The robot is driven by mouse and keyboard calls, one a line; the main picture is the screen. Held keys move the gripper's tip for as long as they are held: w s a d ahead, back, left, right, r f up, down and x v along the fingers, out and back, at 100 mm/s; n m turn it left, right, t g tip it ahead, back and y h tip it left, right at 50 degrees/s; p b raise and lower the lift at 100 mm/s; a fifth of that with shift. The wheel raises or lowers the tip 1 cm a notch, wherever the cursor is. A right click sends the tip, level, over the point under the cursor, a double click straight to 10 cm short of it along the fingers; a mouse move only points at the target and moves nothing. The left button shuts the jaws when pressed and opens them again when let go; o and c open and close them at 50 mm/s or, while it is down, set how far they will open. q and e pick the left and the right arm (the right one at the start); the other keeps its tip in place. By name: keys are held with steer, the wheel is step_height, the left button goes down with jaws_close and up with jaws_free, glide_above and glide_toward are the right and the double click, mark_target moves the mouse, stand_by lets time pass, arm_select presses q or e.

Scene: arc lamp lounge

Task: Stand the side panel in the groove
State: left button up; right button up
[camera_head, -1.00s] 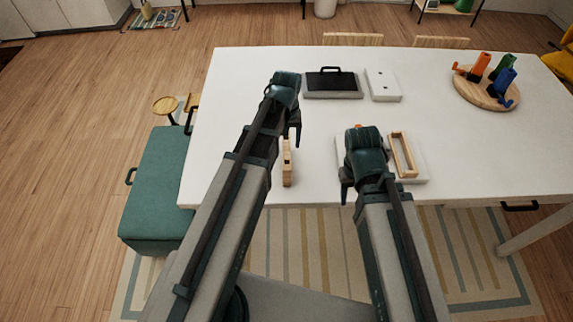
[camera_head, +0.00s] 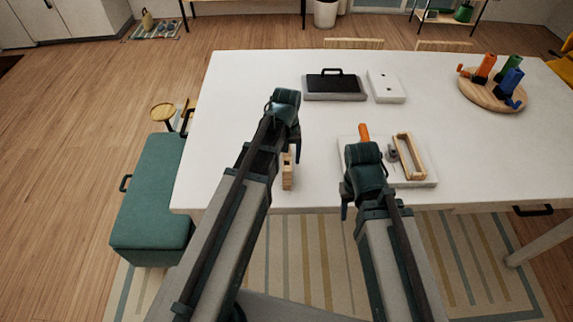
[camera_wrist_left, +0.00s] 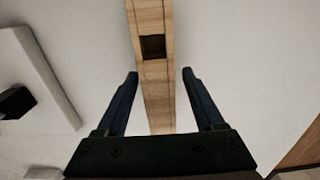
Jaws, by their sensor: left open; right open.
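A light wooden bar, which looks like the side panel (camera_head: 288,172), is on the white table beside my left gripper (camera_head: 294,152), partly hidden by it. In the left wrist view the bar (camera_wrist_left: 152,17) has a dark square hole and runs between the open fingers of my left gripper (camera_wrist_left: 160,75), with gaps on both sides. A light wooden frame (camera_head: 418,158) lies on a white board (camera_head: 425,182) to the right. The groove cannot be made out. My right gripper (camera_head: 346,203) is open and empty at the board's left front.
An orange-handled thing (camera_head: 364,133) and a small grey part (camera_head: 392,153) are by the board. A dark-topped case (camera_head: 335,85), a white block (camera_head: 386,86) and a round wooden tray (camera_head: 480,97) stand further back. A green bench (camera_head: 150,200) is left of the table (camera_head: 240,75).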

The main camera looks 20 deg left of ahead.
arm_select(q)
steer(key=shift+r, duration=0.1)
jaws_close()
stand_by(0.6)
